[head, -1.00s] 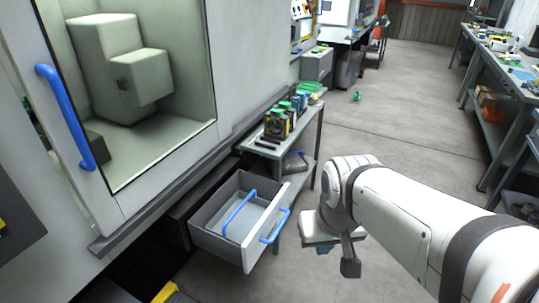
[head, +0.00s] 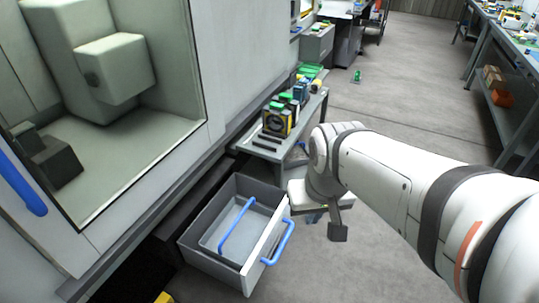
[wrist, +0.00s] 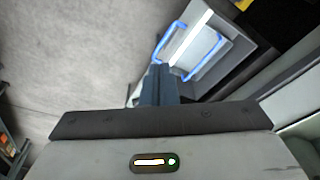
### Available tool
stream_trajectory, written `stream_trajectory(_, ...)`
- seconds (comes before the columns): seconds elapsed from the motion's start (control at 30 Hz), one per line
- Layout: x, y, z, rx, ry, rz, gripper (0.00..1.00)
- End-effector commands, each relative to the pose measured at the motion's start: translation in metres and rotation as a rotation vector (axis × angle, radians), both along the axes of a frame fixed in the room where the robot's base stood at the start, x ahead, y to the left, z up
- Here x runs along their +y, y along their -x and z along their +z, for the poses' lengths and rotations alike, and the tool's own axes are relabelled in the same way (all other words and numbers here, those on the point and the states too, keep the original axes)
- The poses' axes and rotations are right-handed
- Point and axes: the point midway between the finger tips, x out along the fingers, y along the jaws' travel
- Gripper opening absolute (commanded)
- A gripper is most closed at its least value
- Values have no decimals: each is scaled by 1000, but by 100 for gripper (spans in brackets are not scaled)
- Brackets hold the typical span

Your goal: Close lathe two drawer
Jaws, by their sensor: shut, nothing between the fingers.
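The lathe drawer (head: 196,247) is a grey open box pulled out below the lathe, with a white front panel and a blue handle (head: 279,243) on its outer face. A second blue bar shows inside it. The drawer also shows in the wrist view (wrist: 226,55), at the upper right. My gripper (wrist: 158,72) is shut and empty, and its dark fingers point toward the drawer front. In the head view, my gripper is mostly hidden behind my wrist, just right of the drawer front. I cannot tell whether it touches the drawer.
The lathe body with a window and a blue door handle (head: 22,184) stands at the left. A small grey side table (head: 262,150) with boxes on it stands behind the drawer. A workbench (head: 512,95) is at the right. The floor between is mostly clear.

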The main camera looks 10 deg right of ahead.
Motion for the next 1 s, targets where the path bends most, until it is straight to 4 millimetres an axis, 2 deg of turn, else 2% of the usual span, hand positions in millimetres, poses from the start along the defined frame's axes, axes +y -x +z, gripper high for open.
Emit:
stream_trajectory(0.13, 3, -2, -48, 134, -109, -131, 0)
stream_trajectory(0.27, 6, -8, -105, 325, -297, -360, 0)
stream_trajectory(0.43, 8, -32, -170, 565, -605, -682, 0)
stream_trajectory(0.57, -1, -62, -214, 717, -870, -915, 0)
stream_trajectory(0.67, -20, -88, -247, 811, -1090, -1082, 0)
stream_trajectory(0.8, -60, -122, -291, 896, -1397, -1275, 0)
stream_trajectory(1.0, -114, -148, -334, 931, -1720, -1433, 0)
